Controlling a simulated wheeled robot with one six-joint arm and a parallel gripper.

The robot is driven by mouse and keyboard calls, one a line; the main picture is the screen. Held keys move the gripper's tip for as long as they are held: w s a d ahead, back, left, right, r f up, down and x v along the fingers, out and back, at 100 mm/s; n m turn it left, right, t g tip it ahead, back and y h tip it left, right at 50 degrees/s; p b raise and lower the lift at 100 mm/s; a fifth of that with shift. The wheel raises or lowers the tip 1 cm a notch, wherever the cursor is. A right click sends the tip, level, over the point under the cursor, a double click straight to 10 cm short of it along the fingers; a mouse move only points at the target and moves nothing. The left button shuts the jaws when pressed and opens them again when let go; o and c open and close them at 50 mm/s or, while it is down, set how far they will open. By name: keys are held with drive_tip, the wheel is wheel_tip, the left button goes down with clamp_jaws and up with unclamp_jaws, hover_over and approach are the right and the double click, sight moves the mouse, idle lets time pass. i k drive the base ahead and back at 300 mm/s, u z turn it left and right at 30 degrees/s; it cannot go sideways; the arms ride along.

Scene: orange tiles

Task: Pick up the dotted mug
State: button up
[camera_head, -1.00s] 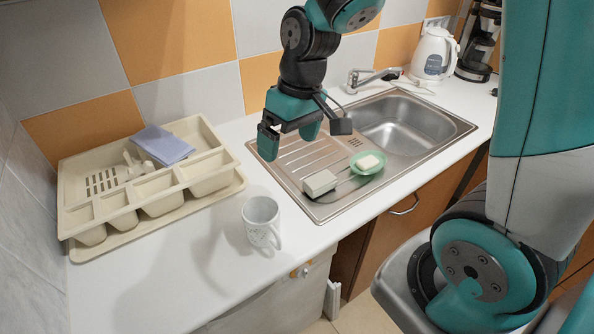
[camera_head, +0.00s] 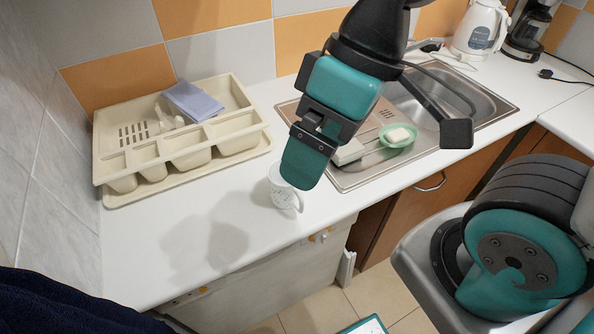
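The dotted mug (camera_head: 285,198) is white with small dark marks and stands upright on the white counter, left of the sink, with its handle towards the lower right. My gripper (camera_head: 307,162) points down in front of it in this view and hides the mug's upper right part. One teal finger shows clearly; the other is hidden or lined up behind it, so the finger gap cannot be seen. I cannot tell whether the gripper touches the mug.
A beige cutlery tray (camera_head: 118,197) holding a folded blue cloth (camera_head: 193,101) stands at the back left. A green soap dish (camera_head: 397,143) and a whitish block (camera_head: 349,153) rest on the sink's drainboard (camera_head: 352,180). The counter left of the mug is clear.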

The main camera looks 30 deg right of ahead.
sight(284, 196)
drive_tip(key=u, duration=0.95)
drive_tip(key=k, duration=1.75)
drive_tip(key=z, duration=0.8)
drive_tip(key=i, duration=1)
